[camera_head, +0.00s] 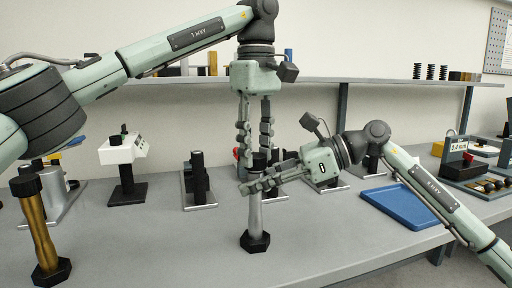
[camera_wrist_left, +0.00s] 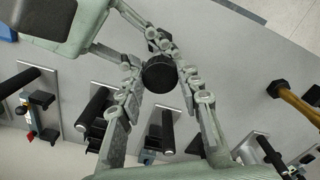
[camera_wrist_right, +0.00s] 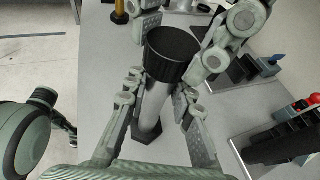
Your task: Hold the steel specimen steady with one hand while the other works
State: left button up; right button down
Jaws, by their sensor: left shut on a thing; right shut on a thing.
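The steel specimen (camera_head: 255,215) is a silver rod with a black cap (camera_head: 259,161) and a black hexagonal foot. It stands upright on the grey table. My left gripper (camera_head: 254,156) points down from above, shut on the black cap; the left wrist view shows the cap (camera_wrist_left: 159,74) between its fingers. My right gripper (camera_head: 256,184) comes in from the right, shut on the rod below the cap. In the right wrist view the rod (camera_wrist_right: 155,102) lies between its fingers, partly hidden by them.
A brass specimen (camera_head: 38,225) stands at the front left. Stands with dark cylinders (camera_head: 198,180) and a white device (camera_head: 123,150) are behind. A blue tray (camera_head: 400,208) lies right, near a display unit (camera_head: 458,146). A shelf (camera_head: 380,80) runs along the wall.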

pick_arm(q)
jog(key=m, duration=1.2)
jog(key=shift+a+m, duration=0.1)
jog(key=shift+m, duration=0.2)
jog(key=m, duration=0.3)
jog(key=o, duration=1.1)
jog(key=shift+o, duration=0.2)
